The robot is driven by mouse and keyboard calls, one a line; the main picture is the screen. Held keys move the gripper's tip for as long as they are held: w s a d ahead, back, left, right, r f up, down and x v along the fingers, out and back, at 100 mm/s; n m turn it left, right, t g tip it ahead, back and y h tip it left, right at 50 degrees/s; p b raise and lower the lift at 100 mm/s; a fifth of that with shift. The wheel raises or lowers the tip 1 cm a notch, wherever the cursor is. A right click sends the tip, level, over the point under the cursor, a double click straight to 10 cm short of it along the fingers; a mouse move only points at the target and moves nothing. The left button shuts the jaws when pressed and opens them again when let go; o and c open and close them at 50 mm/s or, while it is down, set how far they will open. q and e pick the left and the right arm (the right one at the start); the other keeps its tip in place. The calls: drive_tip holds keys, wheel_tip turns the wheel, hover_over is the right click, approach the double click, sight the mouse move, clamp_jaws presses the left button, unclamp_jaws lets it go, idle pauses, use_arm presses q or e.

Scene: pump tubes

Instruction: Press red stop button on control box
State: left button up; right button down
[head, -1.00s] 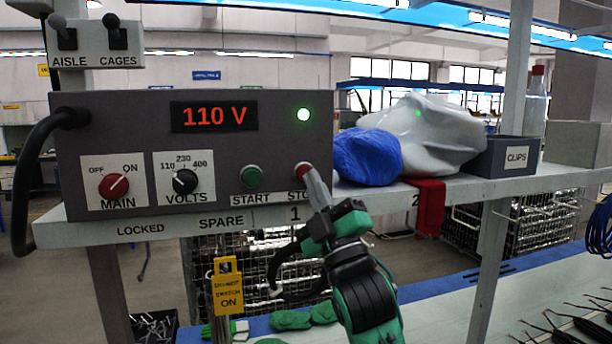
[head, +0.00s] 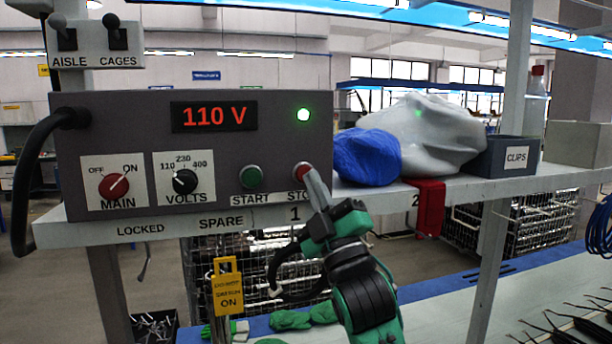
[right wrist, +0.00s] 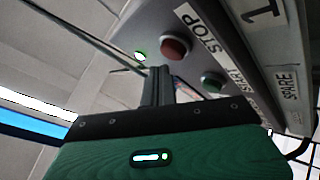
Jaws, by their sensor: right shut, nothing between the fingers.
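The grey control box (head: 110,130) stands on the shelf, with a red "110 V" display (head: 214,117) and a lit green lamp (head: 303,115). Its red stop button (head: 301,170) is at the lower right, beside the green start button (head: 251,177). My right gripper (head: 311,174) is shut and empty, its tips at the stop button and partly covering it and the STOP label. In the right wrist view the stop button (right wrist: 175,47) shows beside the shut fingers (right wrist: 157,75); contact cannot be told. My left gripper is not in view.
A red MAIN knob (head: 114,186) and a VOLTS knob (head: 185,181) sit left on the box. Right of the box are a blue bag (head: 367,157), a white bag (head: 435,135) and a CLIPS bin (head: 500,157).

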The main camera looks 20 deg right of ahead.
drive_tip(key=shift+w, duration=0.2)
idle(0.6)
drive_tip(key=shift+w, duration=0.2)
drive_tip(key=shift+w, duration=0.6)
idle(0.8)
drive_tip(key=shift+s, duration=1)
drive_tip(key=s+p, duration=0.1)
drive_tip(key=s, duration=0.4)
drive_tip(key=shift+d, duration=0.1)
